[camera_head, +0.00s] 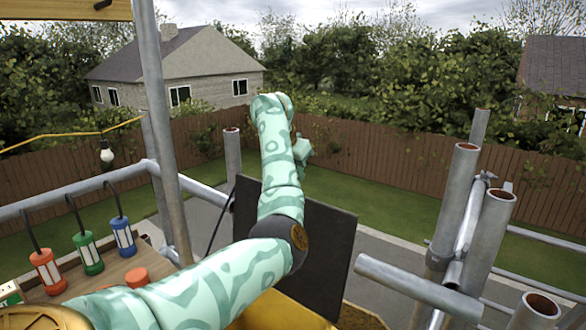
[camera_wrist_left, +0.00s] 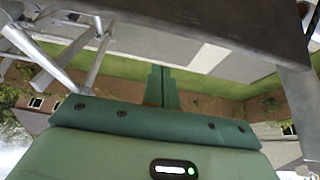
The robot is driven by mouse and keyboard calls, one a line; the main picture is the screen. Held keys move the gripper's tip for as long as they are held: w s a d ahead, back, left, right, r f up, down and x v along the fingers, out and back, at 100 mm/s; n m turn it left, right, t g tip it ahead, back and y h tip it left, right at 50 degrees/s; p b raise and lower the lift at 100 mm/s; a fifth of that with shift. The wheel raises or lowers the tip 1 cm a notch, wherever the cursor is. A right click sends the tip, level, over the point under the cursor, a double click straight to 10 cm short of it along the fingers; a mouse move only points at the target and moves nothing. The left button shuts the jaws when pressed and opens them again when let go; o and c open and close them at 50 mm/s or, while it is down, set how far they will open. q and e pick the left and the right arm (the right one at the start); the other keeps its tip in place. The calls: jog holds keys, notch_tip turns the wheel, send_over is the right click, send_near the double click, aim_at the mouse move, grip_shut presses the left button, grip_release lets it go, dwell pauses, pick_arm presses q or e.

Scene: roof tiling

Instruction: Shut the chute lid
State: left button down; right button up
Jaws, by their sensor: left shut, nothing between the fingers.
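The chute lid (camera_head: 325,250) is a dark, flat panel standing raised, partly hidden behind my left arm. A yellow chute part (camera_head: 280,312) shows below it at the bottom. My left arm reaches up in front of the lid, and its gripper (camera_head: 303,150) is above the lid's top edge, apparently beyond it. In the left wrist view the green gripper fingers (camera_wrist_left: 161,86) are together with nothing between them. A dark panel edge, likely the lid (camera_wrist_left: 225,25), crosses the top of that view, apart from the fingertips. My right gripper is out of view.
Scaffold tubes stand at left (camera_head: 165,130) and right (camera_head: 455,200), with a horizontal tube (camera_head: 420,284) jutting towards the lid. Red, green and blue lanterns (camera_head: 88,252) hang over a wooden board at the left. Beyond are lawn and fence.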

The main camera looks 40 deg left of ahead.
pick_arm(q)
jog(key=s+f, duration=0.1)
jog(key=s+f+p, duration=0.1)
jog(key=shift+d+f, duration=0.1)
jog(key=shift+f, duration=0.3)
dwell(0.3)
